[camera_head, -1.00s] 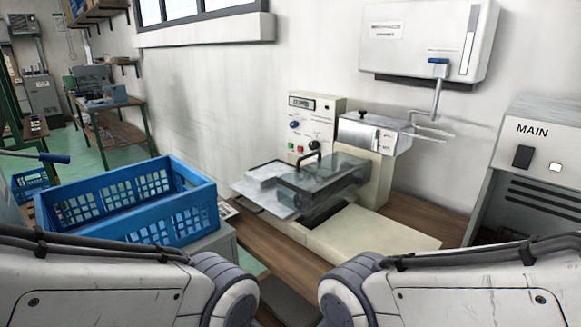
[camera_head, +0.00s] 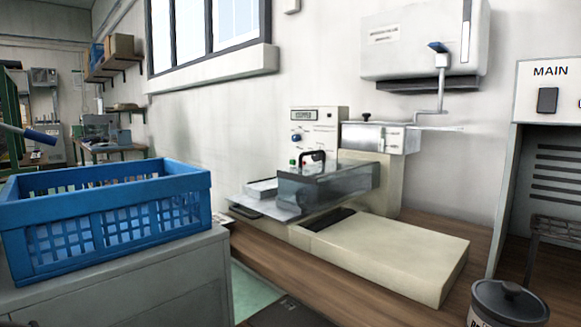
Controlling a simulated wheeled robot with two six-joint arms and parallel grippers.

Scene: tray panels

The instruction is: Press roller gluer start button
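A cream bench machine (camera_head: 388,253) stands on the wooden bench in the middle of the view. Its upright control panel (camera_head: 321,126) carries a display, a blue knob (camera_head: 296,138) and a small green button (camera_head: 293,161), partly covered at its lower edge. A clear cover with a black handle (camera_head: 314,159) stands in front of the panel and hides its lower part. At the right, a grey cabinet marked MAIN (camera_head: 549,72) has a dark switch (camera_head: 547,100). I cannot read a roller gluer label on either. Neither of my grippers shows.
A blue crate (camera_head: 105,216) sits on a grey cabinet (camera_head: 125,290) at the left. A lidded pot (camera_head: 507,302) stands at the lower right. A shelf and a workbench are far left.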

